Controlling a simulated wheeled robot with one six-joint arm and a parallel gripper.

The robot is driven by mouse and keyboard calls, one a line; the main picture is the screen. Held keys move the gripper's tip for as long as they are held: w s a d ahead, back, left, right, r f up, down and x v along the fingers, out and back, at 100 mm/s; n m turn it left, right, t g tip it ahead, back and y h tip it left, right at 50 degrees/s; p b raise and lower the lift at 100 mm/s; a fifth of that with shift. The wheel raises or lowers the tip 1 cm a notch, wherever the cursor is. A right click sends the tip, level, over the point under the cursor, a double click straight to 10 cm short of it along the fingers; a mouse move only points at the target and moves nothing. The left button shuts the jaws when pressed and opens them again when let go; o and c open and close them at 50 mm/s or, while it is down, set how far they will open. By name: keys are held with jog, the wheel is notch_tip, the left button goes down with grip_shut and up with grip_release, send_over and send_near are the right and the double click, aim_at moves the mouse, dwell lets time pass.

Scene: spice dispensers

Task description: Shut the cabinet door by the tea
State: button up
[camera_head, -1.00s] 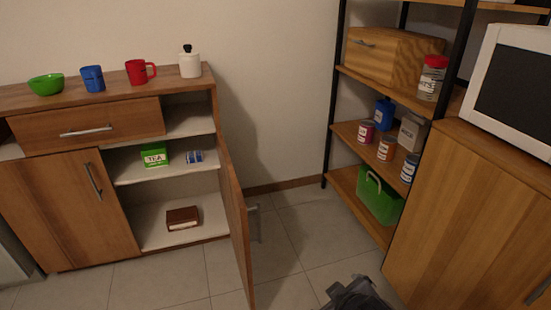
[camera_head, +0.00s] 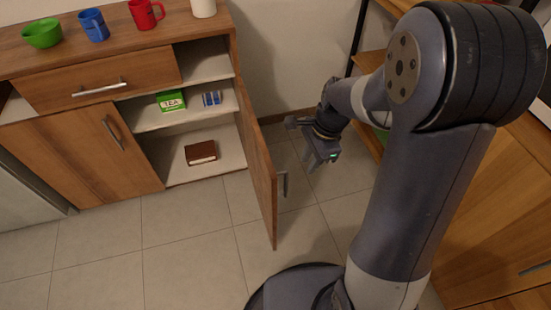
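The cabinet door (camera_head: 258,165) stands wide open, swung out toward me from the right side of the left cabinet. Its handle (camera_head: 283,184) is on the outer face, facing right. The green tea box (camera_head: 171,102) stands on the middle shelf inside the open compartment. My gripper (camera_head: 303,147) is to the right of the door, near its outer face and apart from it. Its fingers are spread with nothing visible between them. My arm covers much of the right side of the picture.
A blue-and-white item (camera_head: 211,99) stands beside the tea, and a brown book (camera_head: 201,152) lies on the bottom shelf. A green bowl (camera_head: 42,34), blue mug (camera_head: 94,25) and red mug (camera_head: 146,14) stand on top. The tiled floor (camera_head: 180,225) before the cabinet is clear.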

aim_at(264, 171)
jog(key=shift+w+a+m, duration=0.25)
jog(key=shift+m, duration=0.05)
jog(key=shift+c, duration=0.7)
jog(key=shift+a+f, duration=0.1)
jog(key=shift+f, duration=0.25)
jog(key=shift+c, duration=0.7)
jog(key=b+x, duration=0.3)
jog(key=x, duration=0.5)
jog(key=shift+s+f, duration=0.2)
jog(key=shift+f, duration=0.05)
grip_shut()
jog(key=shift+s+a+f+b, duration=0.1)
jog(key=shift+s+a, duration=0.1)
jog(key=shift+a, duration=0.5)
jog(key=shift+s+a+f+b, duration=0.1)
jog(key=shift+s+a, duration=0.05)
jog(key=shift+a, duration=0.5)
jog(key=shift+s+a+b, duration=0.1)
jog(key=shift+s+a, duration=0.1)
jog(key=shift+a, duration=0.5)
